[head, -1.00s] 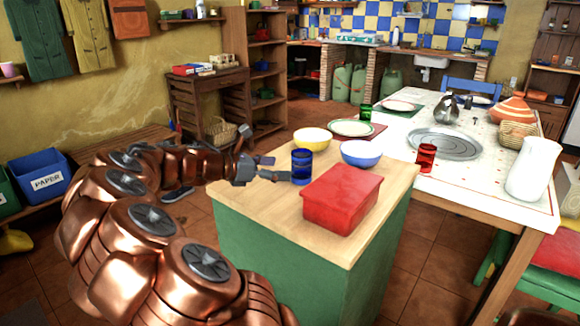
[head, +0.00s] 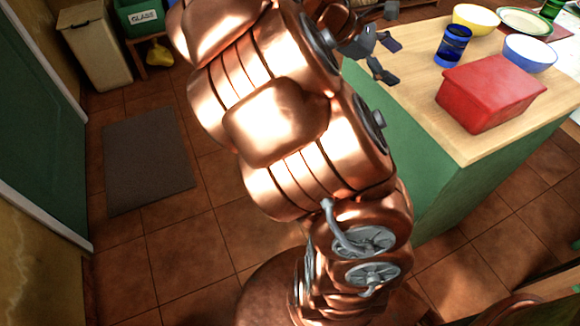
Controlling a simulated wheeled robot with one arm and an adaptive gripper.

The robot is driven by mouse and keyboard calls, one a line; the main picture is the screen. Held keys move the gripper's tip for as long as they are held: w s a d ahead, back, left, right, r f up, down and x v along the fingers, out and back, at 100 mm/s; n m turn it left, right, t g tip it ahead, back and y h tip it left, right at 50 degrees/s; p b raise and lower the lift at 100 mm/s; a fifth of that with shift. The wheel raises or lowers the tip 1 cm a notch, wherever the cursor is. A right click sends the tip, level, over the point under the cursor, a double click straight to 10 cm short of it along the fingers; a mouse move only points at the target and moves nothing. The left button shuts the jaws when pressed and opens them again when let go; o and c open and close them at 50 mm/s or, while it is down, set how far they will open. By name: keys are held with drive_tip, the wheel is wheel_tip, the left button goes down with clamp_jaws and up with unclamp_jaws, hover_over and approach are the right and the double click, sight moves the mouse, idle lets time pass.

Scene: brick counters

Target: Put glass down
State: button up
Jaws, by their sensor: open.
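The blue glass (head: 453,46) stands upright on the wooden top of the green counter (head: 430,100), near its left part. It is behind and left of a red box. My gripper (head: 391,62) is open and empty at the left edge of the counter top. It is to the left of the glass, with a clear gap between them. My copper arm fills the middle of the view.
The red lidded box (head: 489,92) sits at the front of the counter top. A yellow bowl (head: 475,19) and a blue bowl (head: 529,53) stand behind. A white plate (head: 524,21) is at the far right. A grey mat (head: 148,160) lies on the open tiled floor at left.

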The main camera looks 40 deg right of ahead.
drive_tip(key=s+a+f+m+t+y, duration=0.1)
drive_tip(key=s+a+f+m+y, duration=0.1)
drive_tip(key=a, duration=0.9)
drive_tip(key=s+a+f+m+t+y, duration=0.1)
drive_tip(key=s+a+f+y, duration=0.3)
drive_tip(key=a, duration=0.8)
drive_tip(key=s+a+f+m+t+y, duration=0.1)
drive_tip(key=s+a+f+m+y, duration=0.2)
drive_tip(key=a+f, duration=0.3)
drive_tip(key=s+a, duration=0.1)
drive_tip(key=a, duration=0.4)
drive_tip(key=shift+a+t, duration=0.3)
drive_tip(key=shift+a, duration=0.1)
drive_tip(key=shift+c, duration=0.4)
